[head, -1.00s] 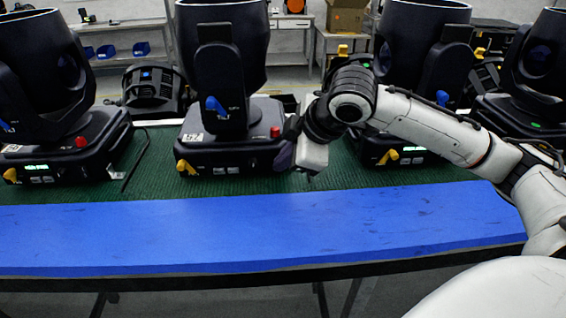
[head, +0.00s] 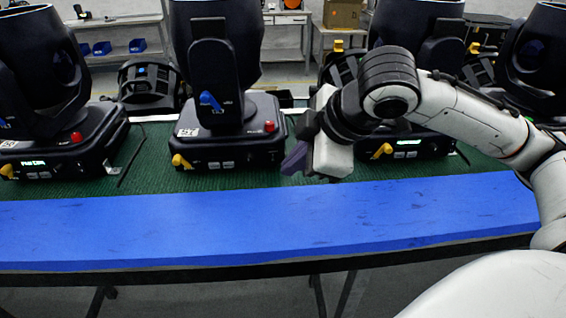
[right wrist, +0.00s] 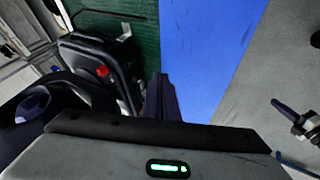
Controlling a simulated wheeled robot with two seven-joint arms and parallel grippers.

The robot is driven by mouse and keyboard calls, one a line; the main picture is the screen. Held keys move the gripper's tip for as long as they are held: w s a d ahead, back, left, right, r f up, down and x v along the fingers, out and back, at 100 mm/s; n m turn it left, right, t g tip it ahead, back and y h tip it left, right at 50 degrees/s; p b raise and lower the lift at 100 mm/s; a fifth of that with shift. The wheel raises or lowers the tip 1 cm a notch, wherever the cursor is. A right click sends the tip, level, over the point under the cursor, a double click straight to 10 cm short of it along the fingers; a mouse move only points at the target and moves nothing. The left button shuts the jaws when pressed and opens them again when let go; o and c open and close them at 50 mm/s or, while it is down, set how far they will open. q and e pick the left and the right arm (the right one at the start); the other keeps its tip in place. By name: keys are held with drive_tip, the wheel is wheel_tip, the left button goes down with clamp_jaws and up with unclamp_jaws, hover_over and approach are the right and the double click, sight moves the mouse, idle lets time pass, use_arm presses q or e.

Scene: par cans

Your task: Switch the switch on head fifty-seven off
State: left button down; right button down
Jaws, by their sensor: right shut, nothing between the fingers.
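Head fifty-seven looks to be the black moving-head light (head: 226,135) left of centre in the head view; its white label is small and hard to read. It has a red knob, a yellow latch and a blue lever, and its front display looks dark. Its switch cannot be made out. My right gripper (head: 294,160) is shut and empty, just right of its base, apart from it. In the right wrist view its purple-grey fingers (right wrist: 163,100) point past the base with the red knob (right wrist: 102,71). What looks like my left gripper (right wrist: 285,108) shows at that view's right edge.
Similar heads stand on both sides: one at left (head: 60,145) and one at right (head: 408,145), partly behind my right arm, both with lit green displays. The blue strip (head: 200,222) along the table's front edge is clear. A dark cable lies on the green mat.

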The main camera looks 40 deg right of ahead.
use_arm(q)
drive_tip(key=shift+w+r, duration=0.1)
drive_tip(key=shift+w, duration=0.1)
use_arm(e)
drive_tip(key=s+r, duration=0.2)
drive_tip(key=s, duration=0.1)
drive_tip(key=shift+a+r, duration=0.1)
drive_tip(key=shift+r, duration=0.15)
use_arm(q)
drive_tip(key=shift+w+r, duration=0.1)
drive_tip(key=shift+w, duration=0.05)
